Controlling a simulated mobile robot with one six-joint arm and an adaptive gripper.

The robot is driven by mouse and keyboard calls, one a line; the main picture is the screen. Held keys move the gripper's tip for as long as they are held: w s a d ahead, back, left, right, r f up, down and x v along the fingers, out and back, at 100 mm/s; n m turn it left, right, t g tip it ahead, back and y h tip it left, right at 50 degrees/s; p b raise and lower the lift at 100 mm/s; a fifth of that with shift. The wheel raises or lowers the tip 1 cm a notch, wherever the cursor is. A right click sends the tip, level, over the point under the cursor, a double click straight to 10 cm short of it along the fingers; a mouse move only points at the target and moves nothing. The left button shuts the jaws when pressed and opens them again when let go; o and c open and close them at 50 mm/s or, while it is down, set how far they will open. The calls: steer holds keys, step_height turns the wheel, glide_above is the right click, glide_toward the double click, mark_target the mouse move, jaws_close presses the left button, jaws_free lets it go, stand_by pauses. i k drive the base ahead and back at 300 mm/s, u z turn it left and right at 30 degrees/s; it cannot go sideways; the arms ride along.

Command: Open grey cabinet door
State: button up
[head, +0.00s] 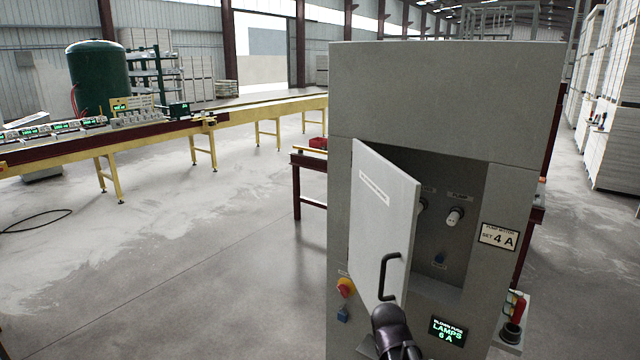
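The grey cabinet (430,90) stands upright at the right of centre in the head view. Its light grey door (378,215) is swung partly open, hinged on the left, and shows a recess with knobs and small fittings behind it. A black handle (386,275) is on the door's lower right part. My arm's dark end (394,330) is at the bottom edge, just below the handle and close to it. Its fingers cannot be made out, so I cannot tell whether it touches the handle or is open or shut.
A label reading "SET 4 A" (499,237) and a display reading "LAMPS 6 A" (448,331) are on the cabinet front. A yellow conveyor (240,122) runs behind. The floor at left is mostly clear.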

mark_target(385, 199)
steer(key=u, duration=0.55)
steer(key=k, duration=0.9)
steer(key=z, duration=0.6)
steer(key=i, duration=0.5)
steer(key=u, duration=0.1)
